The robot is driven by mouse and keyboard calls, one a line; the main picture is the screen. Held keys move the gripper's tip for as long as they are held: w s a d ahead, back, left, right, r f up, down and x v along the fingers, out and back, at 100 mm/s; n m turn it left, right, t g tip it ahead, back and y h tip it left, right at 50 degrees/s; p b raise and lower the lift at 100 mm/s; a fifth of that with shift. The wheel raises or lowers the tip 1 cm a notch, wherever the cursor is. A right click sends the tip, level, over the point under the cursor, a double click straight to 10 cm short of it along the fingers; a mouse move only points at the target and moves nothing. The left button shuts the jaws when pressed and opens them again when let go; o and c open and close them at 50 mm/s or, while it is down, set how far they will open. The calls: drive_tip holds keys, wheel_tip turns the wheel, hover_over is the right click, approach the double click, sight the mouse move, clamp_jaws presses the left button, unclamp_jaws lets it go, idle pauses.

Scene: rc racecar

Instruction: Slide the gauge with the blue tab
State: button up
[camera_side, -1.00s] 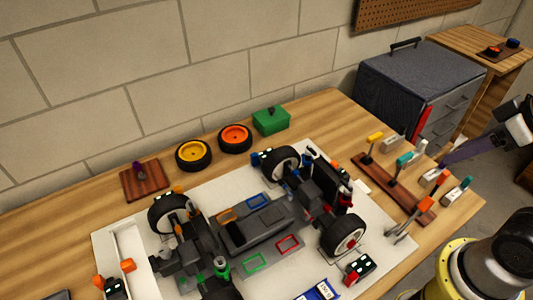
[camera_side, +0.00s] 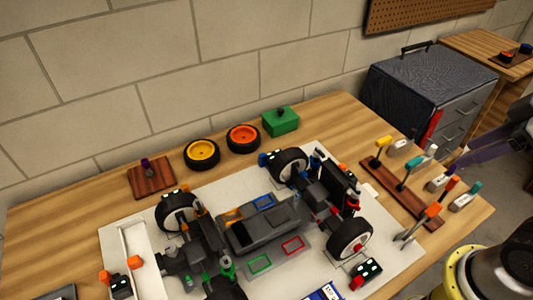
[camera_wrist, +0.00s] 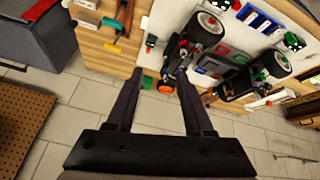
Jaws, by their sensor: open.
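The gauge with the blue tab (camera_side: 268,158) is a small dark block with pale lit marks, with its blue tab on the left. It sits on the white board (camera_side: 112,240) beside the car's far wheel (camera_side: 288,165) in the side view. I cannot pick it out surely in the wrist view. My gripper (camera_wrist: 160,72) is open, with two dark purple fingers apart and nothing between them. In the side view it shows only partly at the right edge, beyond the tool rack and well away from the gauge; its fingertips are not clear there.
The tool rack (camera_side: 382,180) with several coloured handles stands at the table's right. A green box (camera_side: 281,121), an orange wheel (camera_side: 243,138) and a yellow wheel (camera_side: 202,153) stand behind the board. The racecar (camera_side: 250,226) fills the middle. A gauge with a red tab (camera_side: 366,271) lies at the front right.

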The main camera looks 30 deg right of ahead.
drive_tip(key=w+a+r+n+y, duration=0.1)
drive_tip(key=w+a+r+n, duration=0.1)
drive_tip(key=w+r+n, duration=0.45)
drive_tip(key=w+a+r+n+y, duration=0.1)
drive_tip(key=w+a+r+n, duration=0.2)
drive_tip(key=w, duration=0.7)
drive_tip(key=n+g+y, duration=0.2)
drive_tip(key=n+g, duration=0.3)
drive_tip(key=g, duration=0.1)
hover_over(264, 154)
drive_tip(key=d, duration=0.5)
wheel_tip(264, 154, down, 27)
drive_tip(key=x, duration=1.4)
drive_tip(key=shift+w+d, duration=0.1)
clamp_jaws()
